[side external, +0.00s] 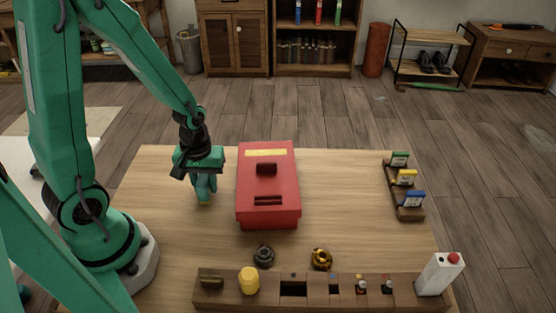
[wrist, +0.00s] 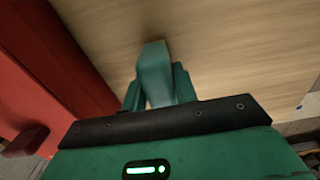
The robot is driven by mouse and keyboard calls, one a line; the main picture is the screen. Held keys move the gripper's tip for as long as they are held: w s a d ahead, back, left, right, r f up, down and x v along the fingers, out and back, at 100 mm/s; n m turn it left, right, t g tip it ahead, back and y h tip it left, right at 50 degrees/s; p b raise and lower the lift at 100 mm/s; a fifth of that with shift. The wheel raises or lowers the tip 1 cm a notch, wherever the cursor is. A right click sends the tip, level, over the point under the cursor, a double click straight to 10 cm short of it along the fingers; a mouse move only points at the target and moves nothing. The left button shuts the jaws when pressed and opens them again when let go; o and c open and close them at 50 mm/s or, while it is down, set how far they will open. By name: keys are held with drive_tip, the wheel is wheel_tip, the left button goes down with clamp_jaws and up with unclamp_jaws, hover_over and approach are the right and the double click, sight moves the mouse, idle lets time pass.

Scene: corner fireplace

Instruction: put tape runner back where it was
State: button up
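My gripper (side external: 204,196) hangs low over the left part of the table, just left of the red box. Its teal fingers point down, and a small pale green patch shows at their lower end. In the wrist view the fingers (wrist: 156,75) look close together, one overlapping the other. I cannot tell whether they hold anything. I cannot pick out a tape runner for certain. A wooden rack (side external: 338,298) along the table's front edge has several slots; a dark opening (side external: 293,289) in it looks empty. It also holds a yellow rounded item (side external: 249,281) and small bottles (side external: 361,285).
The red box (side external: 268,215) with a dark handle stands mid-table beside my gripper; it also shows in the wrist view (wrist: 50,75). Grey (side external: 263,256) and gold (side external: 320,259) round items lie before it. A white red-topped container (side external: 440,273) and a card holder (side external: 405,205) are right.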

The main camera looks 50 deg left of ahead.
drive_tip(key=o, duration=0.4)
drive_tip(key=shift+c, duration=0.2)
drive_tip(key=shift+r, duration=0.2)
wheel_tip(320, 180, up, 12)
idle(0.7)
idle(0.5)
wheel_tip(320, 180, up, 10)
drive_tip(key=m+t, duration=0.5)
drive_tip(key=m, duration=0.3)
hover_over(204, 177)
drive_tip(key=s+d, duration=0.2)
drive_tip(key=d, duration=0.1)
drive_tip(key=shift+s+d+r+m+t, duration=0.2)
drive_tip(key=shift+s+r+m+t, duration=0.1)
drive_tip(key=shift+s+r+m, duration=0.2)
